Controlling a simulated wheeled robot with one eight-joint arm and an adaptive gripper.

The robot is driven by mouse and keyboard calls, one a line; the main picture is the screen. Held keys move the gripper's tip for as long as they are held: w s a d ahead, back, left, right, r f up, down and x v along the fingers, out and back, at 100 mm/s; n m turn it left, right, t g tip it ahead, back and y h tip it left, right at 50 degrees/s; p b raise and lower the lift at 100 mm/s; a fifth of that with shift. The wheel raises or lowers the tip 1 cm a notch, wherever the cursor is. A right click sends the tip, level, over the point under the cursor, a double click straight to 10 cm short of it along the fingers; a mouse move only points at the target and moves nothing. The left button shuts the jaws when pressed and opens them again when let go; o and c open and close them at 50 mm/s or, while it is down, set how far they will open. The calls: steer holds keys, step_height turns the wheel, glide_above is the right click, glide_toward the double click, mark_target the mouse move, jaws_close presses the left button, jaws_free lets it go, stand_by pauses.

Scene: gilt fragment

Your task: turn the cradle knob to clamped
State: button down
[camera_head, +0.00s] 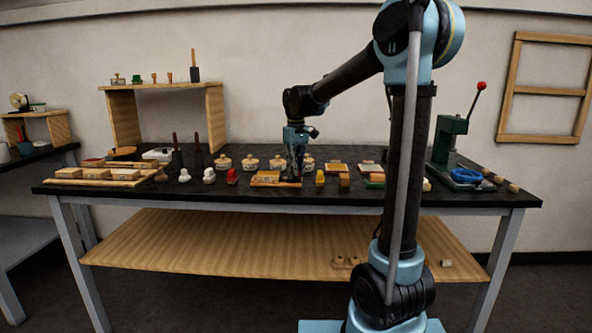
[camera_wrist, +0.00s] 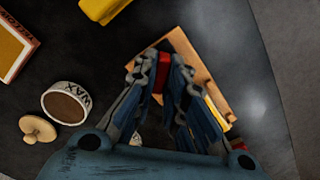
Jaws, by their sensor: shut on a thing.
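The cradle (camera_head: 265,183) is a low wooden block with a flat base near the front middle of the black table. In the wrist view its wooden surface (camera_wrist: 205,65) lies beneath and beyond my fingers. My gripper (camera_head: 294,178) points down over the cradle's right part. In the wrist view my gripper (camera_wrist: 160,70) is shut on a small red piece (camera_wrist: 158,80), which appears to be the cradle knob. The fingers hide most of it, so its setting cannot be read. A little yellow (camera_wrist: 221,127) shows beside the right finger.
An open wax pot (camera_wrist: 67,103) and a loose round lid (camera_wrist: 37,130) lie left of my fingers in the wrist view. A green press (camera_head: 448,140) stands at the right end.

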steer(key=n, duration=0.5)
steer(key=shift+d, duration=0.1)
steer(key=shift+n, duration=2.4)
steer(key=c, duration=1.6)
jaws_free()
steer(key=shift+c, duration=0.2)
steer(key=shift+r, duration=0.1)
step_height(320, 180, up, 12)
steer(key=shift+w, duration=0.1)
